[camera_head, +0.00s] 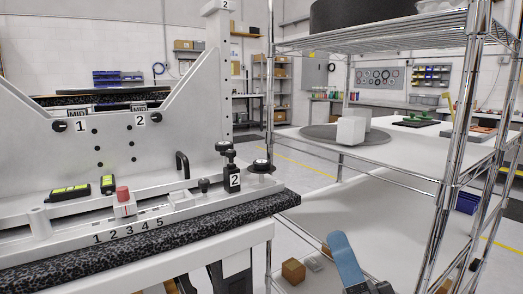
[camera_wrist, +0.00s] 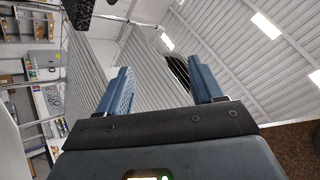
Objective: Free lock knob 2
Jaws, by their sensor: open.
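The grey fixture (camera_head: 60,165) stands at the left in the head view. A black knob (camera_head: 224,147) rises from a black block labelled 2 (camera_head: 234,180) at the fixture's right end. Another black knob (camera_head: 157,117) sits beside a second label 2 on the upright plate; which one is lock knob 2 I cannot tell for certain. My gripper shows in the wrist view (camera_wrist: 162,82), open and empty, with two blue fingers apart against the ceiling. In the head view, a blue finger (camera_head: 345,258) shows low, right of the fixture and well apart from both knobs.
A red button (camera_head: 123,194) and a black handle (camera_head: 182,165) are on the fixture. A small brown box (camera_head: 293,271) is near my gripper. Open floor shows behind the fixture.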

